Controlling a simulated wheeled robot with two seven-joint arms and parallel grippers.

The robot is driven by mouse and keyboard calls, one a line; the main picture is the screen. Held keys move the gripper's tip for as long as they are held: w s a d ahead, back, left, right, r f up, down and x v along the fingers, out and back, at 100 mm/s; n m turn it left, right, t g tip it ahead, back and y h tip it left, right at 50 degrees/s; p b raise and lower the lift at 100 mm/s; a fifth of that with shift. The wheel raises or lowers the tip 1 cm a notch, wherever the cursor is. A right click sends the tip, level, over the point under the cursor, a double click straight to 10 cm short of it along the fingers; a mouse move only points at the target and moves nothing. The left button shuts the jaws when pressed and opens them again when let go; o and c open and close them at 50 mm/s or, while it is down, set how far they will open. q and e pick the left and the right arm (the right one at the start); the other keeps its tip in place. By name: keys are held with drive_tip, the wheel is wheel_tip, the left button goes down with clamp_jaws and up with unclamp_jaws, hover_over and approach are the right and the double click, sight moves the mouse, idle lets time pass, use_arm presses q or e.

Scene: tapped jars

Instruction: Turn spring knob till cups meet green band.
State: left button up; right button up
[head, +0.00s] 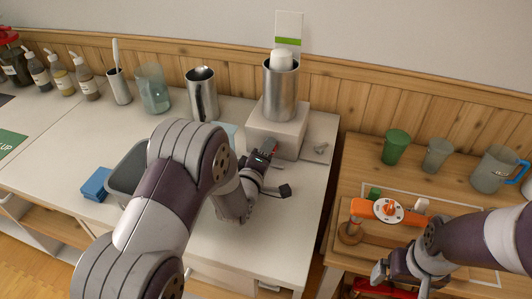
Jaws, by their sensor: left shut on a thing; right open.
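A metal cup tube (280,95) stands on a white box (278,130). The white cups (282,60) show at its mouth. Behind it stands a white card (289,22) with a green band (288,41); in this view the cups' top lies a little below the band. My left gripper (268,150) is at the front of the box, shut on what seems to be the spring knob, which is mostly hidden by the fingers. My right gripper (398,284) is open, low over the wooden table at the right, away from the tube.
A metal tumbler (202,95), a glass beaker (153,90) and pump bottles (85,78) stand left along the wall. A grey bin (128,172) and blue sponge (96,184) lie left of my arm. The right table holds cups (396,146), a jug (494,170) and an orange tool (385,211).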

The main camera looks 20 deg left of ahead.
use_arm(q)
drive_tip(key=shift+s+f+m, duration=0.1)
drive_tip(key=shift+f+m, duration=0.1)
drive_tip(key=shift+m, duration=0.3)
drive_tip(key=o, duration=1.1)
drive_tip(key=shift+d+r, duration=0.1)
drive_tip(key=shift+c, duration=0.2)
drive_tip(key=s, duration=0.4)
drive_tip(key=s+r, duration=0.1)
drive_tip(key=s, duration=0.3)
drive_tip(key=s+a, duration=0.1)
drive_tip(key=s, duration=0.3)
drive_tip(key=shift+s+r, duration=0.25)
drive_tip(key=shift+s, duration=0.05)
